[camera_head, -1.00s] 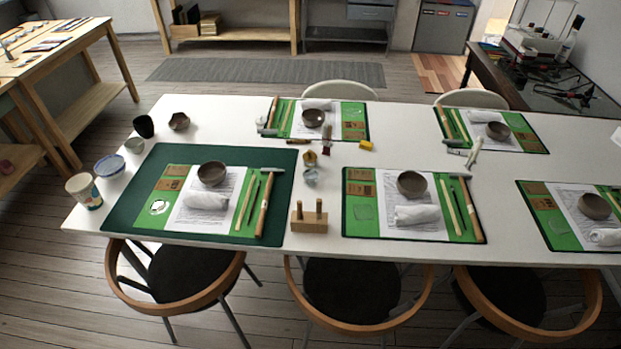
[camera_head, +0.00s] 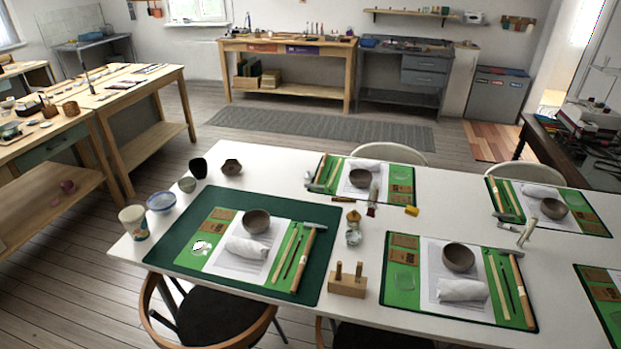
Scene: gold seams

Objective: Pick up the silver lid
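A small shiny, silvery round piece (camera_head: 202,246) lies on the left part of the green mat (camera_head: 215,223) at the near left of the white table. It may be the silver lid, but it is too small to tell. A small glass jar (camera_head: 353,238) stands near the table's middle; I cannot make out whether it has a lid. Neither of my grippers is in view.
The white table (camera_head: 290,157) holds several mats with bowls, rolled cloths and tools. A wooden peg block (camera_head: 347,284) stands at the near edge. A paper cup (camera_head: 134,222) and a blue-rimmed bowl (camera_head: 161,201) stand at the left. Chairs surround the table.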

